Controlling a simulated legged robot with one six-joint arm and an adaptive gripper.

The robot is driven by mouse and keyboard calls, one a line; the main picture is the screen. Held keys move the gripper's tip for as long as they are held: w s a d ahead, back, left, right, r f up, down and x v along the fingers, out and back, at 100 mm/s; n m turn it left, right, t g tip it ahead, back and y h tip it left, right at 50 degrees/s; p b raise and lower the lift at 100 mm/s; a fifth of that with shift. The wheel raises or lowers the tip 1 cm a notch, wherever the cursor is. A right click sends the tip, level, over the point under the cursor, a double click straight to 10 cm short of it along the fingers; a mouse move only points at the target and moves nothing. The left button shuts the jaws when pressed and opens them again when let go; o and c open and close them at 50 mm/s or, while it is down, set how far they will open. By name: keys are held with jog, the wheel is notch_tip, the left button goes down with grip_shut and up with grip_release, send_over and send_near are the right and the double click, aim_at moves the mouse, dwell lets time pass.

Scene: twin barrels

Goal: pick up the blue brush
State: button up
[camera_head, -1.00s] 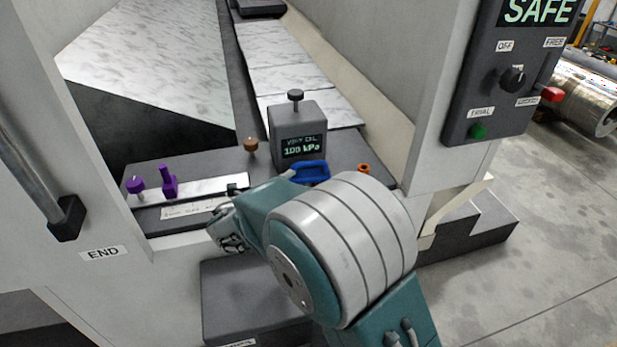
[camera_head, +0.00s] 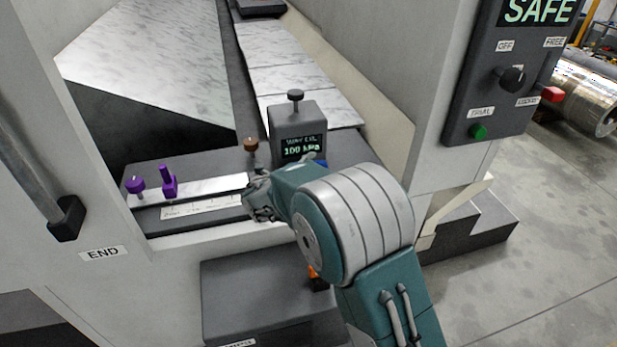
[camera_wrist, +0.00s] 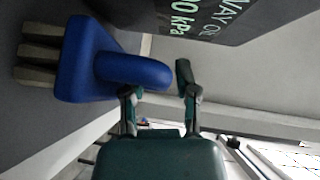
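The blue brush (camera_wrist: 82,62) fills the left of the wrist view. It has a blue body, a rounded blue handle and pale bristle blocks on its left side. In the head view only a sliver of blue (camera_head: 321,162) shows behind my arm, beside the grey gauge box. My gripper (camera_wrist: 157,80) is open, its two fingers apart. The handle lies at the fingertips, overlapping the left one and ending near the right one. I cannot tell whether they touch. In the head view my gripper (camera_head: 260,196) is at the front edge of the dark ledge.
The grey gauge box (camera_head: 298,128) reads 100 kPa and stands close behind the brush. A brown knob (camera_head: 250,145) and purple knobs (camera_head: 168,182) stand to the left on the ledge. A control panel (camera_head: 510,75) is at the right. A grey step (camera_head: 250,295) lies below.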

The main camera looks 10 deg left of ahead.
grip_shut()
